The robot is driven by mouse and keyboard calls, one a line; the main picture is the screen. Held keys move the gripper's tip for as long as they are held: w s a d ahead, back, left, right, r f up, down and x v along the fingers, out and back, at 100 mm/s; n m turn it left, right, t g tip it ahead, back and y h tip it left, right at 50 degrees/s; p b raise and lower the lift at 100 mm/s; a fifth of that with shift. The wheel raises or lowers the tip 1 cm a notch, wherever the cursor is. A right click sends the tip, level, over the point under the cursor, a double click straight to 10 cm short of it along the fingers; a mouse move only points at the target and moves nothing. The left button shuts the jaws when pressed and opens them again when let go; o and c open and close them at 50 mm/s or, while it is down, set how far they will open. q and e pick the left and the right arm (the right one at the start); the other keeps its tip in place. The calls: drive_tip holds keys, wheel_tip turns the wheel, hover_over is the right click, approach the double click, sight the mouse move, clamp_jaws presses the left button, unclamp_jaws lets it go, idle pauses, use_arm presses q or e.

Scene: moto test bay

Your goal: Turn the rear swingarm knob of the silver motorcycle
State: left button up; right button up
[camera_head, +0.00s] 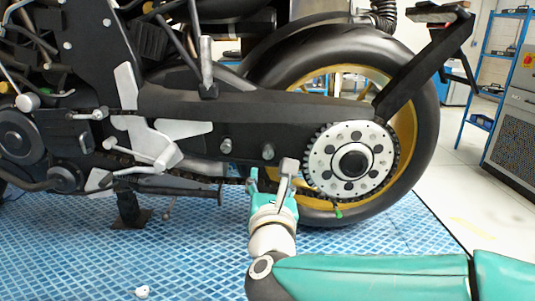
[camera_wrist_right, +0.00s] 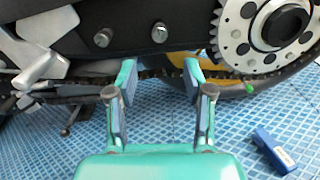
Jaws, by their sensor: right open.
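The motorcycle's dark swingarm (camera_head: 230,105) runs from the frame back to the rear wheel. Two small grey knobs stick out of its lower part: a front knob (camera_head: 226,146) and a rear knob (camera_head: 268,151), closer to the sprocket. My right gripper (camera_head: 272,170) is open and empty, just below the rear knob, its fingers pointing up toward the bike. In the right wrist view the rear knob (camera_wrist_right: 159,32) shows above the gap between the open fingers (camera_wrist_right: 160,68), apart from both. The front knob (camera_wrist_right: 102,38) is left of it. My left gripper is not in view.
The sprocket (camera_head: 350,162) and chain are close right of my right gripper, before the rear wheel (camera_head: 425,120). A kickstand (camera_head: 129,205) stands at left. A blue block (camera_wrist_right: 274,148) lies on the blue grid floor. A blue shelf (camera_head: 495,80) is at far right.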

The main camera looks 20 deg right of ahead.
sight(268, 156)
drive_tip(key=p+x, duration=0.2)
drive_tip(key=x, duration=1)
drive_tip(key=shift+f, duration=0.1)
clamp_jaws()
